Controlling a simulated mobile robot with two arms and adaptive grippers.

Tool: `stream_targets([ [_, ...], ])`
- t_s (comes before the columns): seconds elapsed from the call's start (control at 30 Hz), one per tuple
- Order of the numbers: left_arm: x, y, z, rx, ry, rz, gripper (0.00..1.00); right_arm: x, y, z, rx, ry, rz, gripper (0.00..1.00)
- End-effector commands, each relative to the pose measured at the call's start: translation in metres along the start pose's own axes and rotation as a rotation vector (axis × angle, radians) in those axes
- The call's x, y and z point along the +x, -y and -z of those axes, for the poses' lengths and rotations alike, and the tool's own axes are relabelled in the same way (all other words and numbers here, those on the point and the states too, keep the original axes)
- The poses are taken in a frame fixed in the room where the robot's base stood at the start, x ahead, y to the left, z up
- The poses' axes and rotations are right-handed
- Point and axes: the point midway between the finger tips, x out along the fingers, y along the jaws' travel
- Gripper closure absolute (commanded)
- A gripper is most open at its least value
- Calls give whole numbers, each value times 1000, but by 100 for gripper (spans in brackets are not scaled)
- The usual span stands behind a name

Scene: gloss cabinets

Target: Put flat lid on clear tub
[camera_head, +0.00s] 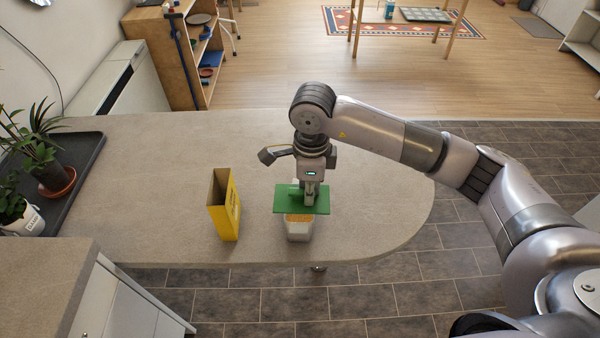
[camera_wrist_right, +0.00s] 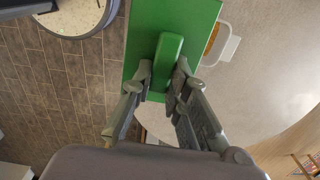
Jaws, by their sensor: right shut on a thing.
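My right gripper (camera_head: 309,195) is shut on the raised grip of the flat green lid (camera_head: 287,202). The wrist view also shows the lid (camera_wrist_right: 146,28), with the fingers (camera_wrist_right: 163,75) on both sides of its grip. The clear tub (camera_head: 299,232) stands on the counter and has orange contents. In the head view the lid hides the tub's back part. In the wrist view a corner of the tub (camera_wrist_right: 231,47) sticks out past the lid's right edge, so the two are not lined up there. The lid appears to be above the tub. My left gripper is not in view.
An open-topped yellow box (camera_head: 225,207) stands upright left of the tub. A dark tray (camera_head: 87,165) with potted plants lies at the counter's far left. The counter's front edge is close to the tub. The counter (camera_head: 380,205) is clear right of the tub.

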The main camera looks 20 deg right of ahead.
Motion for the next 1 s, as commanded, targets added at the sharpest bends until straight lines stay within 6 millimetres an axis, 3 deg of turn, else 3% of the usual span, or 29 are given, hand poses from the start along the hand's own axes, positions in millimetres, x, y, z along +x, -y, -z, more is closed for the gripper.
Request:
stream_targets([
  [0.03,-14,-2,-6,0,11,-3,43,-6,3,-4,132,0,-5,100],
  [0.23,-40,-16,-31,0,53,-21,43,-5,14,-14,711,-3,-2,100],
  [0.5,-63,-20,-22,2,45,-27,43,4,21,-21,1343,-5,4,100],
  [0.7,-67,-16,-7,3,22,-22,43,9,22,-22,1547,-3,6,100],
  [1.0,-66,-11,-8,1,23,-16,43,10,23,-22,1573,-2,8,100],
])
